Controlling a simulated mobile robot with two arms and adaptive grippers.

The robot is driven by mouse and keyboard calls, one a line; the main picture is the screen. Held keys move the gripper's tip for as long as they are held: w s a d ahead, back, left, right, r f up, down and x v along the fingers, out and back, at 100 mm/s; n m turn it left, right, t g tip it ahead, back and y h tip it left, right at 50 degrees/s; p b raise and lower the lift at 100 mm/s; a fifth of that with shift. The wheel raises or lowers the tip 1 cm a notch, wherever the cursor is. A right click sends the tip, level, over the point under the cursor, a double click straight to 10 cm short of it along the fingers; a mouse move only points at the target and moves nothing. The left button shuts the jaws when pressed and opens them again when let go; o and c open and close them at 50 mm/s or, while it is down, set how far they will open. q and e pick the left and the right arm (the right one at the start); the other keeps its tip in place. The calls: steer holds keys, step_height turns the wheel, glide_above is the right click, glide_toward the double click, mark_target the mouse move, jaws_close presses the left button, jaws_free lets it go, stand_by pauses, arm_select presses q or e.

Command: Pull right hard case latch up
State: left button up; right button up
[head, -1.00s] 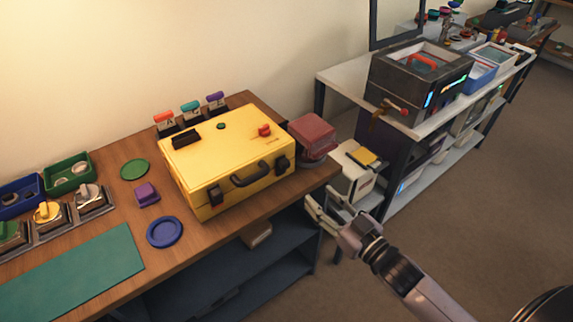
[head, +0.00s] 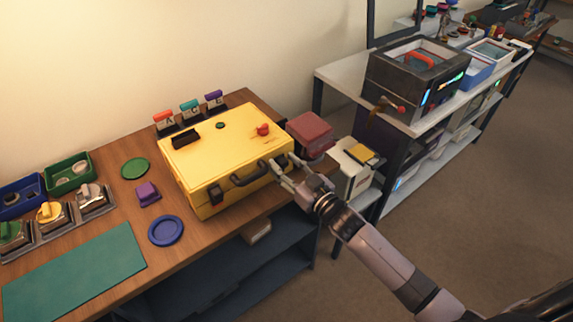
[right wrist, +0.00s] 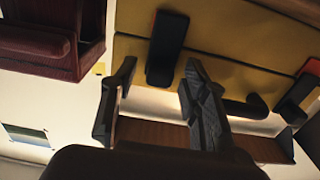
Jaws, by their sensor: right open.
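The yellow hard case (head: 215,150) stands closed on the wooden bench. Its right latch (head: 283,159) is a dark tab on the front face, right of the dark handle (head: 250,176); the left latch (head: 215,194) is at the other end. My right gripper (head: 279,172) is open at the right latch, partly covering it in the head view. In the right wrist view the right latch (right wrist: 167,48) lies just beyond and roughly between the two spread fingers (right wrist: 158,72); I see no grip on it. My left gripper is not in view.
A dark red bin (head: 310,132) stands close to the right of the case. A blue dish (head: 165,230), a purple block (head: 148,193) and a green mat (head: 75,275) lie left of it. A white shelf with a grey box (head: 415,75) stands farther right.

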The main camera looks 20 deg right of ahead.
steer(key=shift+c, duration=0.4)
jaws_close()
stand_by(0.4)
